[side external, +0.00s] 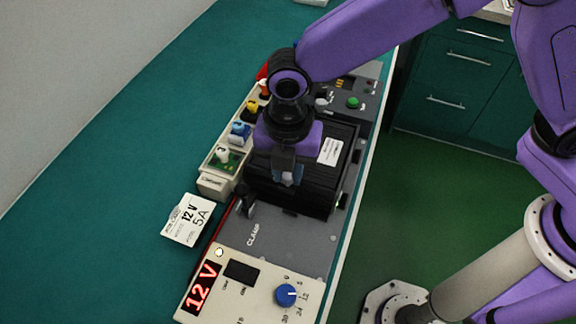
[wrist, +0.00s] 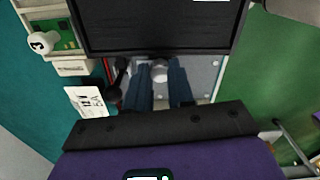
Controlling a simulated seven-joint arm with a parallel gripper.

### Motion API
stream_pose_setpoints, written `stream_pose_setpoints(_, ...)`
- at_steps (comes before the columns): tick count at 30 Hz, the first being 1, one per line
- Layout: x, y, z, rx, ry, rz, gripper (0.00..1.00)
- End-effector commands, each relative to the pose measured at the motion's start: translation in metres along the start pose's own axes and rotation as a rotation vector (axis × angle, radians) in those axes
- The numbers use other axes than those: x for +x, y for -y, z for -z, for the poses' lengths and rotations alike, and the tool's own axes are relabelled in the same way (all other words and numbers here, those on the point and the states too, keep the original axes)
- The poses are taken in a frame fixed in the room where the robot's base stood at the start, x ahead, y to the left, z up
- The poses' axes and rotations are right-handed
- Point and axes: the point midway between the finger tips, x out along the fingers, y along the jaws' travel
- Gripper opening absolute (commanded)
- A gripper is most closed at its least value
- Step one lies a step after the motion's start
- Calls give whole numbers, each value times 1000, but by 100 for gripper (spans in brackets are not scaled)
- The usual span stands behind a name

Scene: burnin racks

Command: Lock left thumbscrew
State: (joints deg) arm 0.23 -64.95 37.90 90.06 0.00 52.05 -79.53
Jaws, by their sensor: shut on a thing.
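A black ribbed module (side external: 318,190) sits on the grey rack plate (side external: 290,238); its front edge also shows in the wrist view (wrist: 160,38). A round light-grey knob, seemingly the thumbscrew (wrist: 160,70), is at the module's front edge. My gripper (side external: 287,180) is at the front face of the module, pointing down. In the wrist view its two blue fingers (wrist: 159,84) stand on either side of the knob and are shut on it. The fingers largely hide the knob in the side view. I cannot tell how far it is turned.
A black clamp lever (side external: 245,207) stands just left of the gripper. A panel with a red 12 V display (side external: 202,288) and blue dial (side external: 286,295) is in front. A white 12 V 5A card (side external: 188,220) lies left. Colored connectors (side external: 240,131) line the module's left side.

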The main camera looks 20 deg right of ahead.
Motion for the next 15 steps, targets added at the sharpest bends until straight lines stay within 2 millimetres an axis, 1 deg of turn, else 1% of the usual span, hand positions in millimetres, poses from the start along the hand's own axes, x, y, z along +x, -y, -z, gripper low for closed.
stream_pose_setpoints(5,-1,0,0,113,0,1,0)
stream_pose_setpoints(15,-1,0,0,427,0,0,0)
